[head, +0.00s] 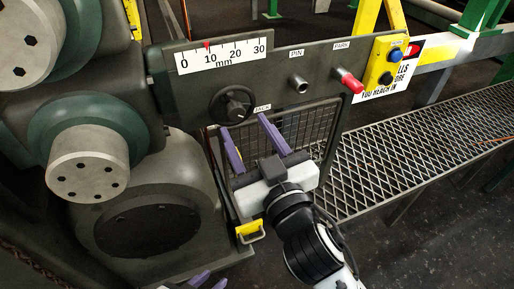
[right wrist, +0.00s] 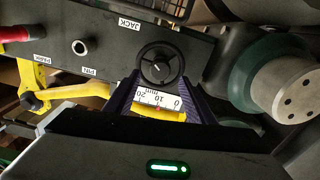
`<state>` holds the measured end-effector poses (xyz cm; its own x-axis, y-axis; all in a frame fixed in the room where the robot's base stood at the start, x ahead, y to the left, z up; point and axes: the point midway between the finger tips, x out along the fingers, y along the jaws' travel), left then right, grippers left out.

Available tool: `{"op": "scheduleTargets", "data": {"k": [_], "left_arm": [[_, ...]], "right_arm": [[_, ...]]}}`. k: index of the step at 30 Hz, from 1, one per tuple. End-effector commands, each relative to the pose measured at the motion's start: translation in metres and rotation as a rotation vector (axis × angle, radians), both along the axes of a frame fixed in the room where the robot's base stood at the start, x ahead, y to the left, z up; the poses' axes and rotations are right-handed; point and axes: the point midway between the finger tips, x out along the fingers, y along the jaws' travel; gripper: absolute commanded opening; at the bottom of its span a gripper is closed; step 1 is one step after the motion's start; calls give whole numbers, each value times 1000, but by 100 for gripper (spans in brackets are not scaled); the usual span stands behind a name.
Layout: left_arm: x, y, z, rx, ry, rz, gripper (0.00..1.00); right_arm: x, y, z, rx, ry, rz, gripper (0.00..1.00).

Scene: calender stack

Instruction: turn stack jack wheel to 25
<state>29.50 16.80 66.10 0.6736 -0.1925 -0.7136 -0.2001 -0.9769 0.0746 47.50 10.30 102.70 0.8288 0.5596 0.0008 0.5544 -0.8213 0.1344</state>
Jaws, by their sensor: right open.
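The black jack wheel (head: 237,103) sits on the dark panel above the JACK label. It also shows in the right wrist view (right wrist: 161,63). The mm scale (head: 222,55) runs from 0 to 30, and its red pointer (head: 207,44) stands near 10. My right gripper (head: 245,126) is open, its two purple fingers pointing at the wheel from below in the head view. In the right wrist view the fingers (right wrist: 158,86) lie on either side just short of the wheel, with nothing visibly held. Only the purple fingertips of my left gripper (head: 207,281) show at the bottom edge.
On the panel are a PIN socket (head: 298,84) and a red PARK handle (head: 348,81). A yellow button box (head: 384,63) is at the right end. A wire mesh guard (head: 318,125) hangs below the panel, and large grey rollers (head: 88,165) stand at left.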

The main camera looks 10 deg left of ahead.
Motion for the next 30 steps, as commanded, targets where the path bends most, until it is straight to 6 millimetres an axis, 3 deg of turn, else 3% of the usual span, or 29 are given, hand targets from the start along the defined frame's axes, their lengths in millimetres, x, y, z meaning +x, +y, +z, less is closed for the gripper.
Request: {"op": "scheduleTargets", "data": {"k": [3, 9, 23, 26, 30], "left_arm": [[0, 0, -4, 0, 0, 0, 31], [0, 0, -7, 0, -1, 0, 31], [0, 0, -7, 1, -1, 1, 31], [0, 0, -9, 1, -1, 1, 31], [0, 0, -12, 1, -1, 1, 31]], "right_arm": [[-21, -15, -3, 0, 4, 0, 50], [-45, -31, -2, 0, 2, 0, 50], [-52, -35, -1, 5, 4, 2, 50], [-53, -30, -5, 73, 51, 33, 50], [-59, -14, -21, 357, 262, 144, 50]]}}
